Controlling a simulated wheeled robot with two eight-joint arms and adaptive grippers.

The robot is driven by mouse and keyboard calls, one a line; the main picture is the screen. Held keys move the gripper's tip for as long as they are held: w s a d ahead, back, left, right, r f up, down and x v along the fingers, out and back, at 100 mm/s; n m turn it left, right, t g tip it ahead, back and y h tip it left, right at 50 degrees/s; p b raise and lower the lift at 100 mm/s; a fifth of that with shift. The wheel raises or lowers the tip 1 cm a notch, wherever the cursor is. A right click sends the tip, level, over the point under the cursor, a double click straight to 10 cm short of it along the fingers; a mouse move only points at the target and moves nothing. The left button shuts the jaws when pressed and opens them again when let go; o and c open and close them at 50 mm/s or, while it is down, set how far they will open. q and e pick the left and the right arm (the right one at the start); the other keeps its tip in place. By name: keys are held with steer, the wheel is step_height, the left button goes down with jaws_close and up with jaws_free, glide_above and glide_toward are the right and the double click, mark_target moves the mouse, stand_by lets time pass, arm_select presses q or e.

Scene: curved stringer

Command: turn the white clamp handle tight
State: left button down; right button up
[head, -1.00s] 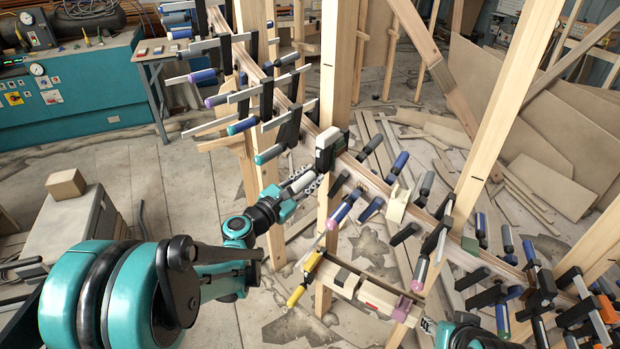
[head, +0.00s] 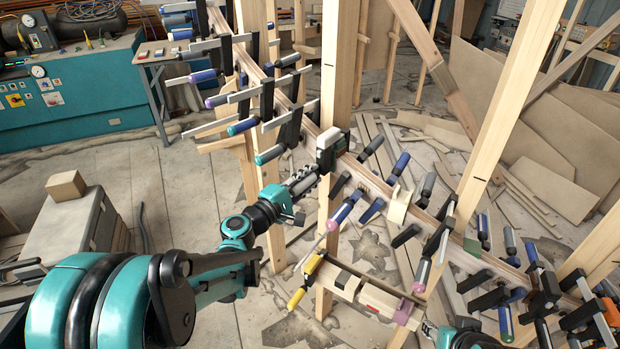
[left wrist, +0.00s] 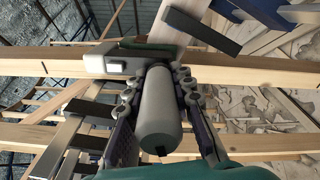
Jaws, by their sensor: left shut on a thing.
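The white clamp (head: 328,140) sits on the curved wooden stringer, with a white top and a dark green side. Its pale, round handle (left wrist: 158,115) points toward the camera in the left wrist view. My left gripper (head: 303,182) is shut on this handle, with one finger on each side of it. In the head view the fingers hide most of the handle. In the left wrist view the clamp's white and green head (left wrist: 115,64) shows beyond the fingers. Part of my right gripper (head: 429,328) shows at the bottom edge; its jaw opening is unclear.
Several clamps with blue, purple and dark handles line the stringer (head: 370,180) on both sides. A wooden post (head: 340,75) stands right behind the white clamp. A lower wooden rail (head: 375,296) carries a yellow-handled clamp (head: 297,297). Open floor lies at left.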

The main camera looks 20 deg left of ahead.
arm_select(q)
steer(key=m, duration=0.5)
steer(key=shift+m, duration=0.3)
steer(key=m, duration=0.5)
steer(key=shift+r, duration=0.15)
steer(key=m, duration=0.5)
steer(key=shift+d+m, duration=0.1)
steer(key=shift+m, duration=0.3)
steer(key=shift+s+m+b, duration=0.1)
steer(key=shift+m+b, duration=0.2)
steer(key=shift+m, duration=2)
steer(key=c, duration=1.3)
jaws_free()
